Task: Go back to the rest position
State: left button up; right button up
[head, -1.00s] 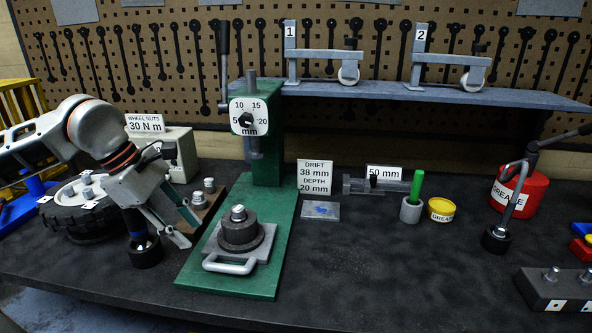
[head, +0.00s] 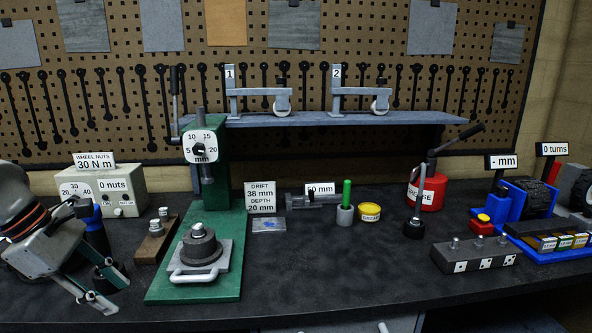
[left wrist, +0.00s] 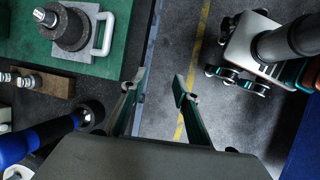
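My left gripper (head: 112,292) is at the lower left of the head view, over the bench's front left. Its two fingers stand apart with nothing between them. In the left wrist view its fingertips (left wrist: 158,85) are apart over the floor beyond the bench edge. A blue-handled tool with a black end (head: 97,232) stands on the bench behind the left gripper, partly hidden by it. It also shows at the left of the left wrist view (left wrist: 38,138), apart from the fingers. My right gripper does not show in either view.
A green press (head: 228,285) holds a grey plate with a dark round part, right of my left gripper. A wooden block (head: 152,247) with studs stands beside it. A red grease can (head: 432,190) and a studded dark block (head: 475,256) are farther right. The bench's front middle is clear.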

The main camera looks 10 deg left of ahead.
pick_arm(q)
jog(key=w+d+f+n+t+h, duration=0.2)
jog(key=d+n+h, duration=0.55)
jog(key=d, duration=0.65)
jog(key=w+d+f+n+t+h, duration=0.2)
jog(key=d+n+h, duration=0.55)
jog(key=d, duration=0.65)
jog(key=w+a+f+n+t+y, duration=0.1)
jog(key=a+f+n+t+y, duration=0.2)
jog(key=f+n+t+y, duration=0.5)
jog(key=w+a+f+n+t+y, duration=0.1)
jog(key=a+f+n+y, duration=0.1)
jog(key=f+n, duration=0.75)
jog(key=s+a+f+n+g+y, duration=0.1)
jog(key=s+f+n+g+y, duration=0.1)
jog(key=s+f+n, duration=0.5)
jog(key=s+a+f+n+g+y, duration=0.2)
jog(key=s+f+n, duration=0.5)
jog(key=f, duration=0.5)
jog(key=shift+s+a+f+n+g+y, duration=0.2)
jog(key=shift+s+a+n+g+y, duration=0.2)
jog(key=shift+g+y, duration=0.5)
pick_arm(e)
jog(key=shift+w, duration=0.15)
pick_arm(q)
jog(key=shift+w+d, duration=0.1)
